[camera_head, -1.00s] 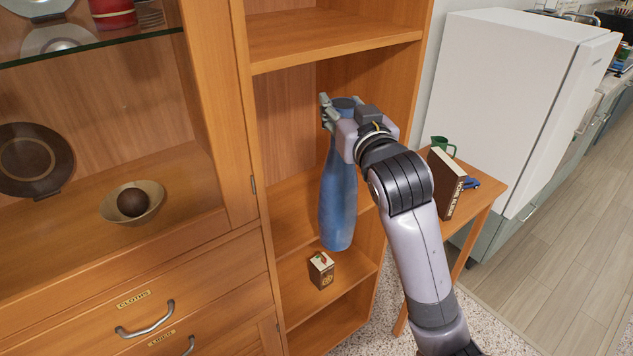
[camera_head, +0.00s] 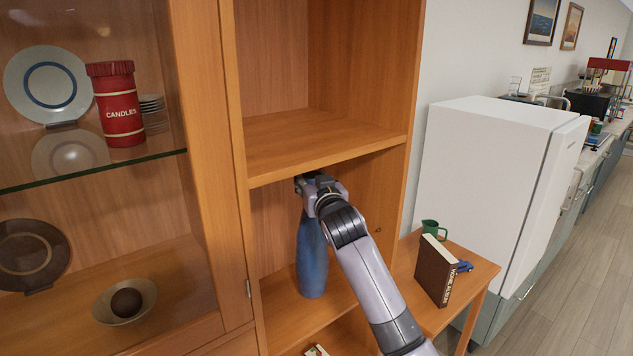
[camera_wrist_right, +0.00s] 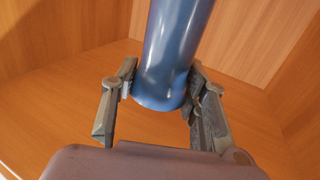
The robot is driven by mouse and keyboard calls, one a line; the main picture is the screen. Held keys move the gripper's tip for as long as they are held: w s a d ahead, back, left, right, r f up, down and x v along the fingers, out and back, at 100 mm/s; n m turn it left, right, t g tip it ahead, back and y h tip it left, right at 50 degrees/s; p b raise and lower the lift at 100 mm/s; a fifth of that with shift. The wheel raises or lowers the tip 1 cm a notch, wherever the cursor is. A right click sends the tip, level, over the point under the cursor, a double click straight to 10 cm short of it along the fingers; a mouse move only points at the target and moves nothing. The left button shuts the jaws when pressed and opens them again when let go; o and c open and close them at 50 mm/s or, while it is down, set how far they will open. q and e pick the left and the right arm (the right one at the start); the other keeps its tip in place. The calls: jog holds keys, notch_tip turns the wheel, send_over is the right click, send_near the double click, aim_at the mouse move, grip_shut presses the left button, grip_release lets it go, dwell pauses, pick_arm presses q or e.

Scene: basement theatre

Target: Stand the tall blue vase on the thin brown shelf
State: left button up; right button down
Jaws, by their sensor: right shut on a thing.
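The tall blue vase (camera_head: 312,262) is upright inside the open middle compartment of the wooden cabinet. My right gripper (camera_head: 314,182) is shut on its top end, just below the upper board. The vase's lower end is over the thin brown shelf (camera_head: 278,310); I cannot tell whether it touches or hangs slightly above. In the right wrist view the vase (camera_wrist_right: 175,50) is between the two fingers of the right gripper (camera_wrist_right: 160,100), with wooden surfaces around it. My left gripper is not in view.
The upper board (camera_head: 320,143) is close above my right gripper. A small carton (camera_head: 316,350) shows below the shelf. A side table on the right holds a brown book (camera_head: 436,270) and a green mug (camera_head: 432,228). A glass-shelved cabinet with plates stands left.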

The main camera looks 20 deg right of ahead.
jog(key=shift+w+r, duration=0.3)
jog(key=shift+w, duration=0.15)
notch_tip(320, 180, down, 2)
jog(key=shift+f+p, duration=0.25)
jog(key=shift+p, duration=0.45)
jog(key=shift+f, duration=0.5)
jog(key=c, duration=1.3)
grip_release()
jog(key=shift+f, duration=0.3)
jog(key=o, duration=0.4)
jog(key=shift+s, duration=0.1)
jog(key=shift+c, duration=0.2)
